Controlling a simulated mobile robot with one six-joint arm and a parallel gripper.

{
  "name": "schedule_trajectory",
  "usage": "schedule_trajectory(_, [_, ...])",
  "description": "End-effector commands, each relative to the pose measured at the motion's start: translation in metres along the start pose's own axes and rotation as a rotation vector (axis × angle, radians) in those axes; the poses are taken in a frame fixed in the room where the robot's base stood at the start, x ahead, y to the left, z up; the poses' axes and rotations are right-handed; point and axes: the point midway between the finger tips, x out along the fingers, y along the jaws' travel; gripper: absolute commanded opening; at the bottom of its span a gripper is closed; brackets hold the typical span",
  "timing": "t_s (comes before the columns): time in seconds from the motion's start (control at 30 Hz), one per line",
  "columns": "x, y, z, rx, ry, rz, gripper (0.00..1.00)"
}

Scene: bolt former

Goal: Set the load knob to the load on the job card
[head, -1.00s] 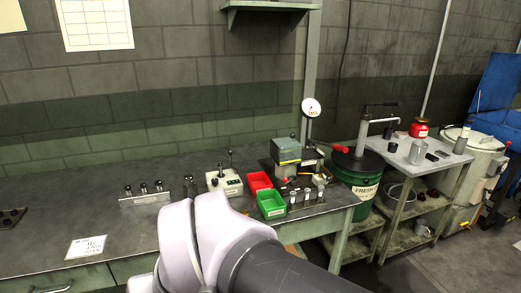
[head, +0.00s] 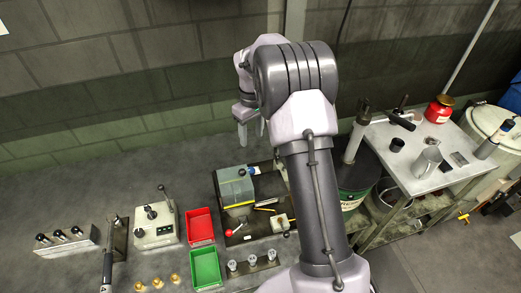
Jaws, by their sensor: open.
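My gripper (head: 251,132) is open and empty, fingers pointing down, high above the back of the bench. A small grey-green machine (head: 237,188) stands below it, with a red-knobbed lever (head: 230,233) and a blue-and-white part (head: 253,170) on its side. To its left is a pale control box (head: 154,225) with dark knobs and an upright lever (head: 164,192). I cannot tell which knob is the load knob, and no scale is readable. The job card is not identifiable in the current view.
A red bin (head: 200,227) and a green bin (head: 206,268) stand between box and machine. Small brass pieces (head: 157,282) lie in front. A rack of black-topped tools (head: 65,242) is at left.

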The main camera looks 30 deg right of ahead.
Motion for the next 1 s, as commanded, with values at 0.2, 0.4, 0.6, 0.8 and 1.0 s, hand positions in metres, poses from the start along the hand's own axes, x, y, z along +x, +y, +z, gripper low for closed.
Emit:
schedule_trajectory(0.2, [0.068,-0.001,0.001,0.002,-0.004,-0.003,0.51])
schedule_trajectory(0.4, [0.125,-0.001,0.001,0.003,-0.003,-0.003,0.51])
schedule_trajectory(0.6, [0.157,-0.001,0.001,0.003,-0.001,-0.002,0.51])
schedule_trajectory(0.8, [0.162,-0.001,0.001,0.003,0.000,-0.001,0.51])
schedule_trajectory(1.0, [0.162,-0.001,0.001,0.003,0.000,-0.001,0.39])
